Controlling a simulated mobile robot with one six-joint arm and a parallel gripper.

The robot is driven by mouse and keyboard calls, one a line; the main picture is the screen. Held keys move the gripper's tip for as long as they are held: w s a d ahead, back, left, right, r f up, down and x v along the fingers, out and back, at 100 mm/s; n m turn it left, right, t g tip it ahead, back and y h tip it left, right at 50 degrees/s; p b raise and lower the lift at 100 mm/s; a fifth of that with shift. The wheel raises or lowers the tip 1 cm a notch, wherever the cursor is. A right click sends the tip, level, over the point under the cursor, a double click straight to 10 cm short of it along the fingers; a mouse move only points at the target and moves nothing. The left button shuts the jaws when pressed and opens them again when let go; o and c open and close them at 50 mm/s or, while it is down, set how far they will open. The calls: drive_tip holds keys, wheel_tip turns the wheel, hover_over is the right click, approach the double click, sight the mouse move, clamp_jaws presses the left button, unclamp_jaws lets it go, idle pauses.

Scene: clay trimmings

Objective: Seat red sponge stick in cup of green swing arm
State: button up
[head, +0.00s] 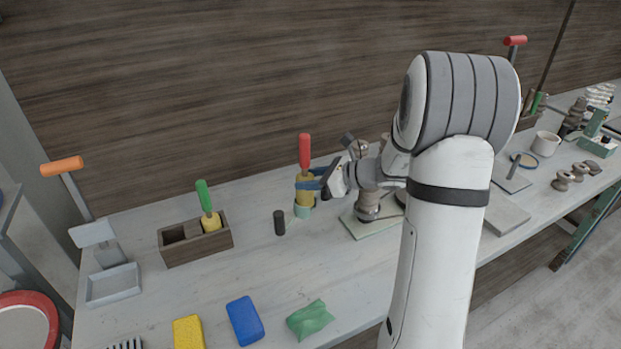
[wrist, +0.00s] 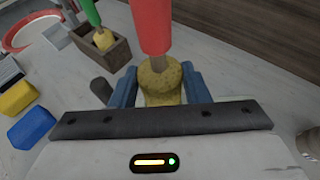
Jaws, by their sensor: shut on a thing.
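The red sponge stick (head: 305,150) stands upright, red handle up and yellow sponge down. My gripper (head: 307,184) is shut on its sponge, with the blue fingers on either side. In the wrist view the red handle (wrist: 152,25) rises from the sponge (wrist: 160,80) between the fingers (wrist: 160,88). A small green cup (head: 302,211) shows directly below the sponge in the head view. I cannot tell whether the sponge's lower end is inside the cup or just above it. The rest of the green swing arm is not clearly seen, and the cup is hidden in the wrist view.
A dark short cylinder (head: 279,222) stands just left of the cup. A wooden box (head: 197,248) holds a green-handled sponge stick (head: 206,205). A board (head: 362,229) with a brown pot lies to the right. Yellow (head: 188,332) and blue (head: 245,320) sponges lie in front.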

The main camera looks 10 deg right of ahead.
drive_tip(key=shift+f+b, duration=0.75)
drive_tip(key=shift+f, duration=0.3)
drive_tip(key=o, duration=1.2)
drive_tip(key=shift+c, duration=0.2)
drive_tip(key=v, duration=0.8)
drive_tip(key=shift+b, duration=0.3)
